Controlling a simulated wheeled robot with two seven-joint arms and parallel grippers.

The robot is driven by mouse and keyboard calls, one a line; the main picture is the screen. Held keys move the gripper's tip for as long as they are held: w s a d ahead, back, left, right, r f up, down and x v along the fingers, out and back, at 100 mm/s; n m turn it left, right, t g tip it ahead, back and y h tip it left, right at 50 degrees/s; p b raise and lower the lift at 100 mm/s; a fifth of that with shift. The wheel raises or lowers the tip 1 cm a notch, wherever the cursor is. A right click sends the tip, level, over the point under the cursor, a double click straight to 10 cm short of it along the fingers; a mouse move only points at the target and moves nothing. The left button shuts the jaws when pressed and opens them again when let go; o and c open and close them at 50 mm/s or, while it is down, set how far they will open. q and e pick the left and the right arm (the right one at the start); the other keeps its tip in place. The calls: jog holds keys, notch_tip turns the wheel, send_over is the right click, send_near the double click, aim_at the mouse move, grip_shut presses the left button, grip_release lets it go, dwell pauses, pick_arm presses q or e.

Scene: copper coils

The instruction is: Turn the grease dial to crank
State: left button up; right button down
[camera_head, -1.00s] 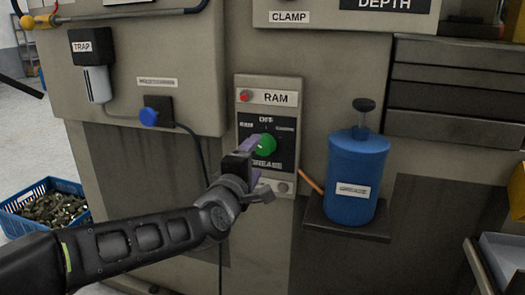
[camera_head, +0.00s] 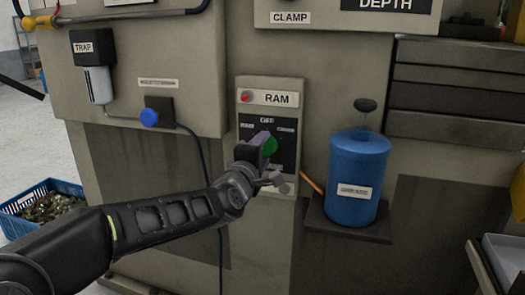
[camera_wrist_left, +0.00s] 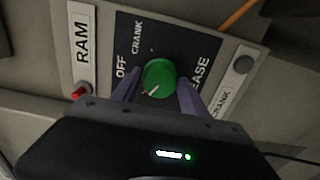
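The grease dial (camera_head: 270,146) is a round green knob on a dark plate of the RAM panel, partly hidden by my left gripper in the head view. In the left wrist view the green dial (camera_wrist_left: 158,77) shows a white pointer mark, and the plate around it reads OFF, CRANK and part of GREASE. My left gripper (camera_head: 264,144) is at the dial. Its two purple fingers (camera_wrist_left: 158,92) stand apart on either side of the dial; I cannot tell whether they touch it. My right gripper is not in view.
A red button (camera_head: 246,97) sits above the dial plate. A blue grease can (camera_head: 357,180) stands on a shelf to the right, with an orange tube towards the panel. A blue knob (camera_head: 149,117) and a dark cable are to the left. A blue crate (camera_head: 43,190) stands on the floor.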

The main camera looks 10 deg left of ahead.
pick_arm(q)
jog(key=c, duration=0.9)
jog(key=shift+o, duration=0.2)
jog(key=shift+m, duration=0.3)
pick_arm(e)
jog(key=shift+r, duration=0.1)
pick_arm(q)
jog(key=m+p, duration=0.4)
jog(key=m, duration=0.6)
jog(key=shift+m, duration=0.4)
jog(key=m+p, duration=0.3)
jog(key=m, duration=0.6)
jog(key=shift+m+p, duration=0.85)
jog(key=shift+m, duration=0.95)
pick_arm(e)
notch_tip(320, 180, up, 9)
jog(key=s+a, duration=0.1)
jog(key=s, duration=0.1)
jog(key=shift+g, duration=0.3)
